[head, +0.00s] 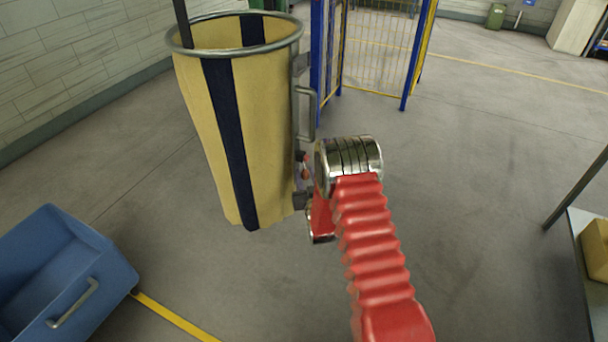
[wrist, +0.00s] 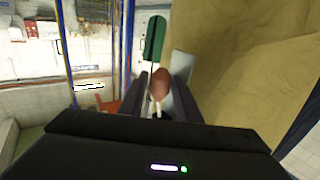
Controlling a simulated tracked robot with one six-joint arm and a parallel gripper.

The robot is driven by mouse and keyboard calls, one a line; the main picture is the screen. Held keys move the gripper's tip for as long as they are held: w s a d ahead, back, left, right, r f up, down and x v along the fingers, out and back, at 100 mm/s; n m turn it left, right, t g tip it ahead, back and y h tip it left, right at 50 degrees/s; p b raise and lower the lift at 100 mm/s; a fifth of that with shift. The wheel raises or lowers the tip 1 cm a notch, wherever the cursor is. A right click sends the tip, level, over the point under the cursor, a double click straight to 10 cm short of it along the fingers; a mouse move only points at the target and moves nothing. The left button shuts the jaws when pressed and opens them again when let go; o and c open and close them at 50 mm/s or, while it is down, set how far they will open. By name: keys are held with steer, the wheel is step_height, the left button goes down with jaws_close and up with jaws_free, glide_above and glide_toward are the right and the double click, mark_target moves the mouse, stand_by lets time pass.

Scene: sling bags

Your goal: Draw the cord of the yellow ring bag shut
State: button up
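The yellow ring bag (head: 259,130), with a dark blue vertical stripe, hangs from a round metal ring (head: 170,46) in the head view. Its mouth looks wide open. My gripper (head: 302,175) is at the bag's lower right side, partly hidden by my red arm. In the wrist view a reddish-brown knob (wrist: 160,82) sits between the two fingers of my gripper (wrist: 162,86), with a short pale piece of cord below it. The fingers stand apart about the knob's width; I cannot tell whether they press on it. The yellow cloth (wrist: 240,75) fills the wrist view's right side.
A metal handle (head: 307,113) is on the bag's right side, above my gripper. A blue bin (head: 105,262) stands at lower left. A blue-and-yellow mesh fence (head: 408,60) is behind. A table (head: 590,235) stands at the right edge. The floor between is clear.

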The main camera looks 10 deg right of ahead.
steer(key=shift+w, duration=0.15)
jaws_close()
stand_by(0.4)
